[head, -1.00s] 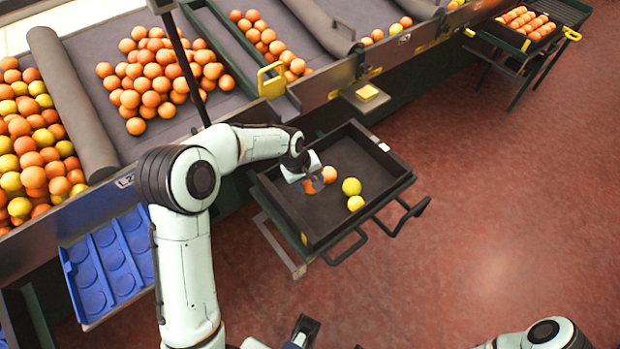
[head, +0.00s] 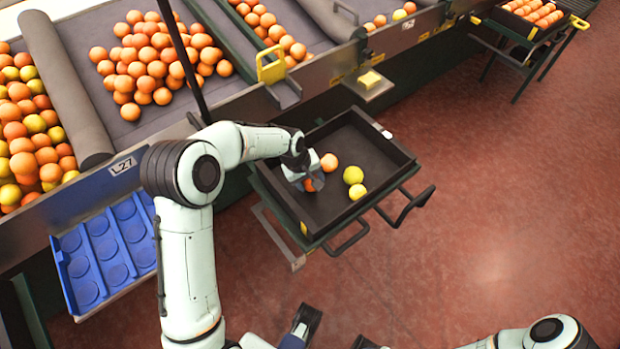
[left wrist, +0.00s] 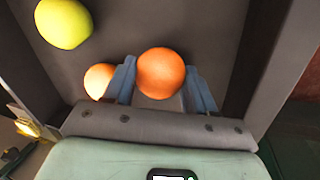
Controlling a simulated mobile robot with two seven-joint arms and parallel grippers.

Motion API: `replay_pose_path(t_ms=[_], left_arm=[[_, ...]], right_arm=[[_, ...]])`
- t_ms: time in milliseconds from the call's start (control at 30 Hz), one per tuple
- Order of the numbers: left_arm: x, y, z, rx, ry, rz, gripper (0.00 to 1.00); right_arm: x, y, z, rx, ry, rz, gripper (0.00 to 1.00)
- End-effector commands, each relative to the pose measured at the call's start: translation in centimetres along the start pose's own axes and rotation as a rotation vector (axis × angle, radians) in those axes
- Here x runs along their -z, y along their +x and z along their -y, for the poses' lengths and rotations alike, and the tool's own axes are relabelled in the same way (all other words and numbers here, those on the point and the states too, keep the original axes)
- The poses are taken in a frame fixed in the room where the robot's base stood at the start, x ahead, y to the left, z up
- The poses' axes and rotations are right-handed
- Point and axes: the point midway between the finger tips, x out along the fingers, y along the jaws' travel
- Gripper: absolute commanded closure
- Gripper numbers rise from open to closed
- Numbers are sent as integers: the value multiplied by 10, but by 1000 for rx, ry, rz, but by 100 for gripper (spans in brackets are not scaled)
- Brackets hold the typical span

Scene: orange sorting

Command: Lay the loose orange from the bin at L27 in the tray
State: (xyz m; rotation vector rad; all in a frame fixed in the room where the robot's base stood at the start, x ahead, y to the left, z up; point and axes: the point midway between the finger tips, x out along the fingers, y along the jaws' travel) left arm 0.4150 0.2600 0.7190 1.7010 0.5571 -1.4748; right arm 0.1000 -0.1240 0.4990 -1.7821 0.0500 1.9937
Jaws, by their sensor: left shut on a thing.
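My left gripper (head: 312,184) is down inside the black bin (head: 318,229), near its left side. It is shut on an orange (left wrist: 161,73), which sits between the two blue-grey fingers in the left wrist view. A second orange (head: 329,162) lies in the bin just beside the gripper; it is partly hidden by a finger in the left wrist view (left wrist: 98,80). The blue tray (head: 64,264) with round recesses is at the left, below the L27 label (head: 122,165); its visible recesses are empty.
Two yellow-green fruits, one upper (head: 353,175) and one lower (head: 357,192), lie in the bin to the right of the gripper. The bin's raised walls surround them. The conveyor's metal edge (head: 90,190) runs behind the tray and bin. Open red floor lies to the right.

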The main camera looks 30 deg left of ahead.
Motion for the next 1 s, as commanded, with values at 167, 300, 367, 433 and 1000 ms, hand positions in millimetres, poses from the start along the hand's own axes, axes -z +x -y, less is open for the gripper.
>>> replay_pose_path(t_ms=[167, 300, 367, 433, 1000], left_arm=[[0, 0, 0, 0, 0, 0, 76], [0, 0, 0, 0, 0, 0, 76], [0, 0, 0, 0, 0, 0, 76], [0, 1, 0, 0, 0, 0, 76], [0, 9, 2, 0, 0, 0, 76]], right_arm=[[0, 0, 0, 0, 0, 0, 36], [0, 0, 0, 0, 0, 0, 36], [0, 0, 0, 0, 0, 0, 36], [0, 1, 0, 0, 1, 1, 36], [0, 6, -2, -1, 1, 2, 36]])
